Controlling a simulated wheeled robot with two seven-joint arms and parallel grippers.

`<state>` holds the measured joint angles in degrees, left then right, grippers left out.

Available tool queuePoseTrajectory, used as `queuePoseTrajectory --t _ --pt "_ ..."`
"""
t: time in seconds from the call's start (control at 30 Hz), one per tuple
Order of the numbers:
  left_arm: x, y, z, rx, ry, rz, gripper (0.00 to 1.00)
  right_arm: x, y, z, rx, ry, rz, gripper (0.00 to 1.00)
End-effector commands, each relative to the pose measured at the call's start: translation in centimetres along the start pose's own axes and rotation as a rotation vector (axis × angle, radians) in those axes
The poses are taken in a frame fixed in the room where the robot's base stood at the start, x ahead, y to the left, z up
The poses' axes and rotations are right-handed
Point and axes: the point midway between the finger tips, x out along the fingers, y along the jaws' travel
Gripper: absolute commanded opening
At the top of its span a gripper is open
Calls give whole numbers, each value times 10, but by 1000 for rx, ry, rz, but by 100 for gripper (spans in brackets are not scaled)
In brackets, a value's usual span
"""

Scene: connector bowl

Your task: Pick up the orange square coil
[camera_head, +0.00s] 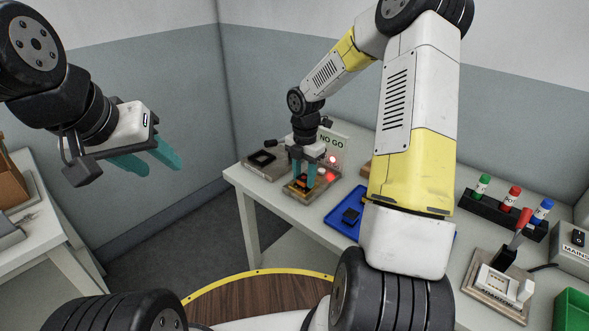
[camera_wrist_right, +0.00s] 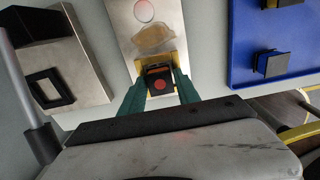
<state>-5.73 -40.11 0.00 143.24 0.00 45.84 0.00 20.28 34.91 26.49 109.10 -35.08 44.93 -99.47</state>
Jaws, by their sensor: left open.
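The orange square coil (camera_wrist_right: 158,72), orange with a dark face and a red dot, sits in a yellow-edged nest on a metal fixture plate (camera_wrist_right: 140,22). In the head view the coil (camera_head: 302,182) shows small and partly hidden below my right gripper (camera_head: 304,177). In the wrist view the right gripper's teal fingers (camera_wrist_right: 160,86) stand on both sides of the coil, very close to it. I cannot tell whether they touch it. My left gripper (camera_head: 148,163) is open and empty, in the air at the left, far from the coil.
A NO GO sign (camera_head: 332,145) and red lamp (camera_head: 332,160) stand behind the fixture. A second metal plate with a black square frame (camera_wrist_right: 50,89) lies beside it.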

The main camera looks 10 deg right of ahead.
Motion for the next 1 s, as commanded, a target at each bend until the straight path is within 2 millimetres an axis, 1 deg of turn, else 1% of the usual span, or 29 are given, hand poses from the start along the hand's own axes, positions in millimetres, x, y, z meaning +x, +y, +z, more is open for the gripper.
queuePoseTrajectory --t 0.03,0.1,0.17,0.2,0.43,0.57,0.67,0.83,0.87,1.0 --pt "0 0 0 0 0 0 44 0 0 0 0 0 0 27" --pt "0 0 0 0 0 0 44 0 0 0 0 0 0 13" --pt "0 0 0 0 0 0 44 0 0 0 0 0 0 1" --pt "0 0 0 0 0 0 44 0 0 0 0 0 0 0" --pt "0 0 0 0 0 0 44 -1 0 0 0 0 0 0" --pt "0 0 0 0 0 0 44 -5 0 0 0 -1 0 0" --pt "0 0 0 0 0 0 44 -13 0 1 1 -2 1 0" --pt "0 0 0 0 0 0 44 -35 1 1 1 -3 3 0" --pt "0 0 0 0 0 0 44 -39 0 0 1 -3 2 0" --pt "0 0 0 0 0 0 44 -39 -22 -25 -1 -1 -2 0"
